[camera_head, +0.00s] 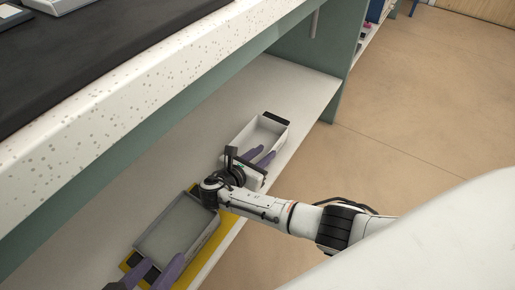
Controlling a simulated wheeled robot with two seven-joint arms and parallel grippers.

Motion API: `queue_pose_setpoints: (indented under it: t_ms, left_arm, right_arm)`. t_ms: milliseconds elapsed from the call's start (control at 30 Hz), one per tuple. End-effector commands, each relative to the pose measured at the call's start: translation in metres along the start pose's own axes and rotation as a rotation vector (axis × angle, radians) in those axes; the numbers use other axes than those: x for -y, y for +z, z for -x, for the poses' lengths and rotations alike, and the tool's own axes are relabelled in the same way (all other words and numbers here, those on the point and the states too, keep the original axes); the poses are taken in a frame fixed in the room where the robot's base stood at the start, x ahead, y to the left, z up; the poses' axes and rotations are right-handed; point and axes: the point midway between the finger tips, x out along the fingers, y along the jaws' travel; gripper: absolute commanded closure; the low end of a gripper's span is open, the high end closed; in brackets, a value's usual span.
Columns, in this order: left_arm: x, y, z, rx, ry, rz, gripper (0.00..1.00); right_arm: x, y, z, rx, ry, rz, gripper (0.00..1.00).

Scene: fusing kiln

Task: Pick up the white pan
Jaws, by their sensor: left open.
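The white pan (241,135) is an open rectangular pan with pale walls and a dark piece at its far end. It sits on the low shelf under the counter. My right gripper (260,156) reaches in from the right, its purple fingers at the pan's near end; the wrist hides part of this end. The fingers are close together, and I cannot tell whether they grip the wall. My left gripper (157,275) is open at the bottom left, its purple fingers apart at the near end of a grey pan (181,227).
The grey pan lies on a yellow piece (232,217) on the pale shelf (285,82). The speckled counter edge (110,108) overhangs the shelf. A green side panel (341,62) closes its far end. The floor (420,115) to the right is clear.

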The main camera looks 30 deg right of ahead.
Motion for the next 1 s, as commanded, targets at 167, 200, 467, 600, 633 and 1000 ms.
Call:
queue_pose_setpoints:
  t_ms: [167,200,467,600,633,1000]
  left_arm:
    - [-0.007,-0.006,-0.001,-0.055,0.035,0.014,0.49]
    - [-0.01,-0.009,0.001,-0.072,0.046,0.018,0.49]
    - [-0.019,-0.02,0.007,-0.118,0.079,0.032,0.49]
    - [-0.02,-0.021,0.008,-0.118,0.08,0.032,0.49]
    - [-0.02,-0.021,0.008,-0.118,0.079,0.032,0.49]
    - [-0.019,-0.021,0.008,-0.117,0.078,0.032,0.49]
  right_arm:
    - [0.001,-0.004,-0.026,0.002,-0.001,-0.002,0.75]
    - [0.002,-0.004,-0.033,0.002,-0.001,-0.002,0.75]
    - [0.001,0.0,-0.053,-0.001,0.0,-0.001,0.75]
    - [0.001,0.001,-0.052,-0.002,0.001,-0.001,0.75]
    - [0.001,0.001,-0.052,-0.002,0.001,-0.001,0.75]
    - [0.001,0.001,-0.052,-0.001,0.001,-0.002,1.0]
